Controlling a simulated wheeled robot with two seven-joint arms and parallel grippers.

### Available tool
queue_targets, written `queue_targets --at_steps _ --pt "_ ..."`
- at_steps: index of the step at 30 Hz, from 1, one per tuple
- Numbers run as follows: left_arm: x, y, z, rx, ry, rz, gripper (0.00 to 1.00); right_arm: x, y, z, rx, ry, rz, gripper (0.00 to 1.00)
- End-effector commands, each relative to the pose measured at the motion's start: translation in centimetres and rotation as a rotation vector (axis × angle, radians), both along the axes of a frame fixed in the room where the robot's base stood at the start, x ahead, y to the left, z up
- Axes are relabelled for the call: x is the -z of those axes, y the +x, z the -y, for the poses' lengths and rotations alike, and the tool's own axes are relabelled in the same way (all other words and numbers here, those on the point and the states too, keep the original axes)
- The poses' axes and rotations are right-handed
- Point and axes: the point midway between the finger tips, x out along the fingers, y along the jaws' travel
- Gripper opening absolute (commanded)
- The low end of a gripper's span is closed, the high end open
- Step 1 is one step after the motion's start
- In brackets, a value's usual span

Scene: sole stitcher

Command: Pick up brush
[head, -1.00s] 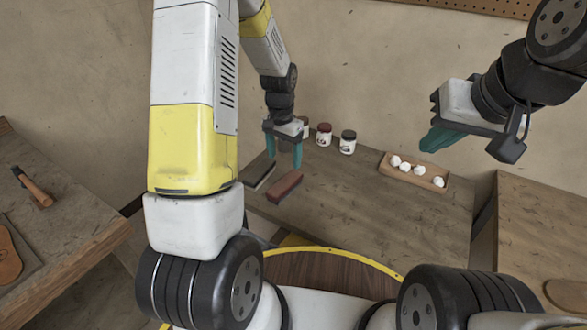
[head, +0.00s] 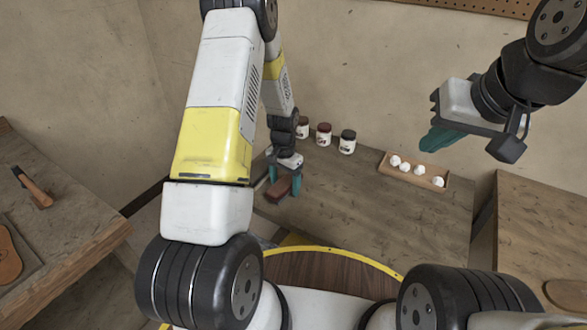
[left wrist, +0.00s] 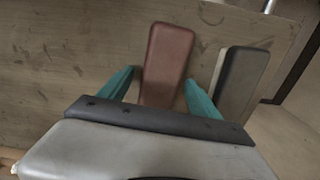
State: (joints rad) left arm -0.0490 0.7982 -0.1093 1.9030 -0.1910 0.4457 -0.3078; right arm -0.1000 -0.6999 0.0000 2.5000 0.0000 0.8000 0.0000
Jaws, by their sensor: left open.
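The brush appears to be the reddish-brown block (head: 280,190) near the left end of the middle workbench; its bristles do not show. It also shows in the left wrist view (left wrist: 168,55). My left gripper (head: 285,182) is open, with one teal finger on each side of the block. In the left wrist view the fingertips (left wrist: 159,77) straddle its near part, with small gaps. Whether the fingers touch it lower down is hidden. My right gripper (head: 438,138) hangs at the right above the bench, away from the block; its finger gap cannot be made out.
A dark, pale-edged block (left wrist: 240,80) lies close beside the right finger in the left wrist view. Several jars (head: 324,134) stand at the bench's back. A wooden tray (head: 402,178) with white balls lies right. The bench middle (head: 370,210) is clear.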

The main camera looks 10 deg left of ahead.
Motion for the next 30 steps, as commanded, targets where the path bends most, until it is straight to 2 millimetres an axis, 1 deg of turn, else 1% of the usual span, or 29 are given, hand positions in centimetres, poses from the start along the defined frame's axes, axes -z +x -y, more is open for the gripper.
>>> queue_targets --at_steps 3,5,6,11,12,14,23,26,30 --pt "0.0 0.0 0.0 0.000 0.000 0.000 0.73 0.0 0.0 0.0 0.000 0.000 0.000 0.00" --pt "0.0 0.0 0.0 0.000 0.000 0.000 0.61 0.0 0.0 0.0 0.000 0.000 0.000 0.00" --pt "0.0 0.0 0.0 0.000 0.000 0.000 0.53 0.0 0.0 0.0 0.000 0.000 0.000 0.00" --pt "0.0 0.0 0.0 0.000 0.000 0.000 0.22 0.0 0.0 0.0 0.000 0.000 0.000 0.00" --pt "0.0 0.0 0.0 0.000 0.000 0.000 0.14 0.0 0.0 0.0 0.000 0.000 0.000 0.00" --pt "0.0 0.0 0.0 0.000 0.000 0.000 0.03 0.0 0.0 0.0 0.000 0.000 0.000 0.00" --pt "-0.3 0.0 0.0 0.000 0.000 0.000 0.03 0.0 0.0 0.0 0.000 0.000 0.000 0.00" --pt "-0.9 0.0 0.0 0.000 0.000 0.001 0.03 0.0 0.0 0.0 0.000 0.000 0.000 0.00" --pt "-2.4 0.1 0.0 0.000 -0.001 0.002 0.03 0.0 0.0 0.0 0.000 0.000 0.000 0.00"
